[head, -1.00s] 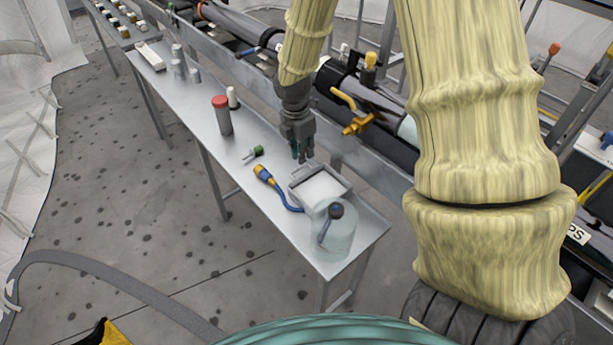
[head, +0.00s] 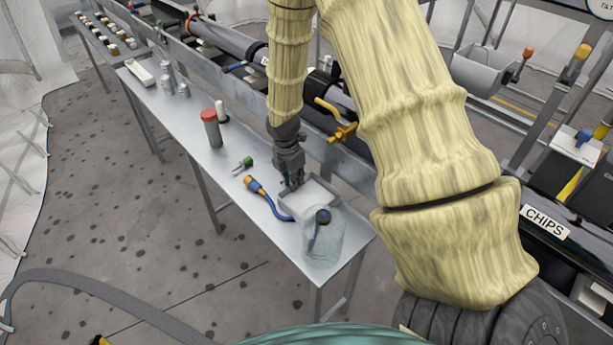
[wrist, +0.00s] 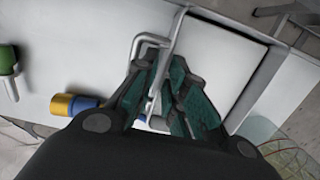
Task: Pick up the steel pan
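The steel pan (head: 317,193) is a shallow rectangular tray with a pale inside, on the metal table's near part. In the wrist view the pan (wrist: 222,65) fills the right half, with a loop handle (wrist: 139,42) on its left side. My gripper (head: 294,184) points down at the pan's far-left edge. In the wrist view its teal-padded fingers (wrist: 162,82) converge closely on both sides of the pan's edge by the handle. They look shut on it; the exact contact is partly hidden by the fingers. The pan shows no clear lift off the table.
A clear jar (head: 324,246) with a dark blue knob stands right beside the pan. A blue cable with a yellow plug (head: 255,185) and a green-capped item (head: 246,163) lie left. A red-capped cylinder (head: 211,128) stands farther back. A rail with pipes runs behind the table.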

